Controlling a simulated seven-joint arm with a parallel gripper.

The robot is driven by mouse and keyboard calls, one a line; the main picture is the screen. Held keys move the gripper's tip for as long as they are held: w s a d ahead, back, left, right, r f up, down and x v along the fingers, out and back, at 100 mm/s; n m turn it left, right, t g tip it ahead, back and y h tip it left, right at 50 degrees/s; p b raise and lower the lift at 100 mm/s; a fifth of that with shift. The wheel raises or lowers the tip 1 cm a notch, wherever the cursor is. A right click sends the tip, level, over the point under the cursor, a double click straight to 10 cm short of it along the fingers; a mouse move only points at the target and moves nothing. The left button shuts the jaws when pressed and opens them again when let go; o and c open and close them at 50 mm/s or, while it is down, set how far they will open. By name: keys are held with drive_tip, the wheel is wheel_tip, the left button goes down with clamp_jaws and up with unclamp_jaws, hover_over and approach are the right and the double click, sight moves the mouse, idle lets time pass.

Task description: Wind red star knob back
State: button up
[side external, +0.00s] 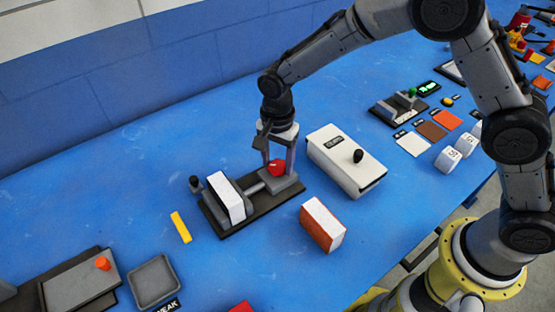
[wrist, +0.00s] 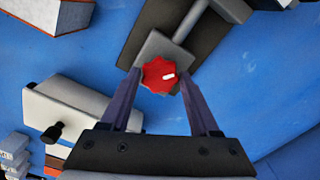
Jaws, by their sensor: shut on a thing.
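The red star knob (side external: 277,168) sits on the grey block at the right end of a dark clamp fixture (side external: 235,226). In the wrist view my gripper (wrist: 157,82) is shut on the knob. A grey rod joins the knob's block to the clamp, where a white panel (side external: 231,200) stands upright between grey jaws.
A white box with a black knob (side external: 346,160) stands close to the right. A red-and-white block (side external: 322,224) stands in front. A yellow strip (side external: 181,227) lies left of the fixture. The blue table is clear behind the fixture.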

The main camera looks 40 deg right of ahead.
drive_tip(key=shift+n, duration=0.4)
drive_tip(key=n, duration=1.2)
drive_tip(key=shift+n, duration=0.3)
drive_tip(key=n, duration=0.6)
drive_tip(key=shift+r, duration=0.1)
drive_tip(key=n, duration=0.6)
drive_tip(key=shift+n, duration=0.4)
drive_tip(key=o, duration=1.4)
drive_tip(key=shift+c, duration=0.2)
